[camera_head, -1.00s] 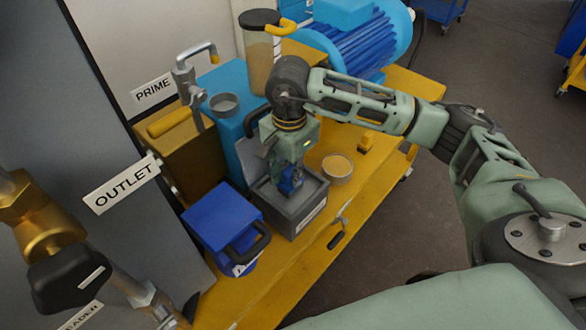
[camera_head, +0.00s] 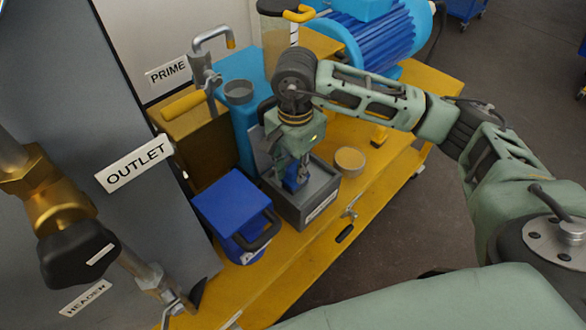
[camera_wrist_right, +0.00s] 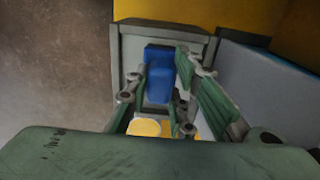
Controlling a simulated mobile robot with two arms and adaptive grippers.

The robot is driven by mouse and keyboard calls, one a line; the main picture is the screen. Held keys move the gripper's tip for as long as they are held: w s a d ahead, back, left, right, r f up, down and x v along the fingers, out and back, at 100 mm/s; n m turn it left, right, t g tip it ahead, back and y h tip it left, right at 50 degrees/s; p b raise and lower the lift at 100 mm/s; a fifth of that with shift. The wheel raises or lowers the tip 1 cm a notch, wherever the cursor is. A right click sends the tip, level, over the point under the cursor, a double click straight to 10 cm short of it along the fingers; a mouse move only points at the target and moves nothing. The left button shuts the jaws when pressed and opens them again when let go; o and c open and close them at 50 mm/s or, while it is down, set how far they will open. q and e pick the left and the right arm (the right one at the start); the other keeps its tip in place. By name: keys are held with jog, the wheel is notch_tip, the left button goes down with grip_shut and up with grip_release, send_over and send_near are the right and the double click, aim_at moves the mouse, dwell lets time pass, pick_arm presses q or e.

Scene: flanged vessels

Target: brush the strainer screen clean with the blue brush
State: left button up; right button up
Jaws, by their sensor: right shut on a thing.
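My right gripper (camera_head: 293,172) points down into a grey open-topped box (camera_head: 300,212) on the yellow bench. It is shut on the blue brush (camera_head: 296,180), seen between the fingers. In the right wrist view the blue brush (camera_wrist_right: 158,75) shows between the green fingers (camera_wrist_right: 160,90), with the grey box rim (camera_wrist_right: 118,55) around it. The brush's lower end is hidden. A round shallow dish with a tan top (camera_head: 349,162) sits beside the box; I cannot tell whether it is the strainer screen. My left gripper is not in view.
A blue lidded container (camera_head: 233,200) with a black handle stands just left of the box. A blue tank (camera_head: 243,118) and blue motor (camera_head: 375,38) are behind. A small clamp-like tool (camera_head: 348,220) lies at the front of the yellow bench (camera_head: 390,160). Pipes and valves are at left.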

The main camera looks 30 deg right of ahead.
jog(key=shift+w+d+f+b, duration=0.1)
jog(key=shift+w+d+b, duration=0.1)
jog(key=shift+d, duration=0.25)
jog(key=shift+w+d+b, duration=0.15)
jog(key=shift+d, duration=0.3)
jog(key=shift+w+d, duration=0.1)
jog(key=shift+d, duration=0.15)
jog(key=shift+w+d+b, duration=0.3)
jog(key=shift+d+b, duration=0.25)
jog(key=shift+d, duration=0.35)
jog(key=shift+w+d, duration=0.15)
jog(key=shift+d, duration=0.3)
jog(key=shift+a, duration=0.15)
